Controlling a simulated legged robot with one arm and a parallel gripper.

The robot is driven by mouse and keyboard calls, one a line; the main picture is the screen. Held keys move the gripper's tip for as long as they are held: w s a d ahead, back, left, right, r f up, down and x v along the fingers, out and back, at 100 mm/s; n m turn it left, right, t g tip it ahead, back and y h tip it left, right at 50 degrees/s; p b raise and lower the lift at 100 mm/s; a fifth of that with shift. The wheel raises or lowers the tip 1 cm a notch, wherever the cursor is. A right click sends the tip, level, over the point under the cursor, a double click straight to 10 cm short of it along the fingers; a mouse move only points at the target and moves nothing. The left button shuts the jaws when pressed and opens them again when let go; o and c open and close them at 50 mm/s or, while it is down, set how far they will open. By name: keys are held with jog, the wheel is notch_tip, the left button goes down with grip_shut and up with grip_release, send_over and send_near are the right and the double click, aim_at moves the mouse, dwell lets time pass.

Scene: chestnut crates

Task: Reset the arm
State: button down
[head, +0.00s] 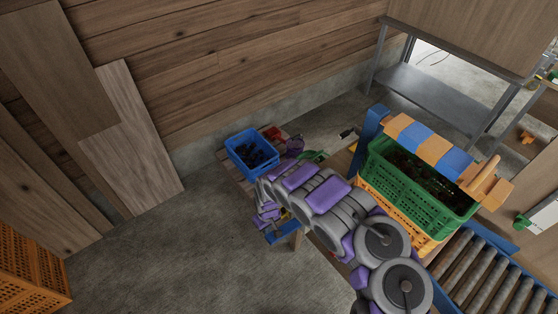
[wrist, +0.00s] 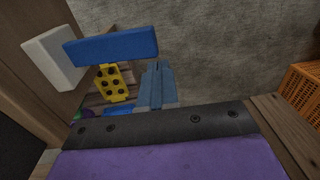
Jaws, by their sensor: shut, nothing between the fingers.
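My gripper (head: 267,214) is at the far end of my grey and purple arm (head: 322,197), which reaches from the lower right towards the middle of the head view. The gripper is small there and partly blends with the arm links. In the wrist view my gripper (wrist: 157,72) shows as narrow blue-grey fingers, closed together with nothing held. A blue bar (wrist: 112,46) with a pale end block is left of the fingers. A yellow piece with dark holes (wrist: 112,83) is below that bar. The purple and dark wrist body fills the bottom of the wrist view.
A blue crate (head: 252,152) with dark contents stands on a pallet beyond the arm. A green crate (head: 420,190) sits on an orange crate right of the arm, near a roller conveyor (head: 490,275). An orange crate (head: 30,262) is at far left. Concrete floor between is clear.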

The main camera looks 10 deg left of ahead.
jog(key=w+d+r+m+h, duration=0.1)
jog(key=w+d+r+h, duration=0.1)
jog(key=w+d+r, duration=0.5)
jog(key=s+d+r+m+h, duration=0.1)
jog(key=s+d+r+m, duration=0.15)
jog(key=d+r, duration=0.8)
jog(key=s+d+r+m+h, duration=0.1)
jog(key=d+r+m, duration=0.2)
jog(key=d+r, duration=0.75)
jog(key=s+d+r+m+y, duration=0.1)
jog(key=s+d+r+m, duration=0.25)
jog(key=s+r, duration=1)
jog(key=s+r+y, duration=0.1)
jog(key=s+r, duration=0.1)
jog(key=s, duration=0.8)
jog(key=s+a+r+g+y, duration=0.1)
jog(key=s+r, duration=0.2)
jog(key=s, duration=0.8)
jog(key=shift+a, duration=0.3)
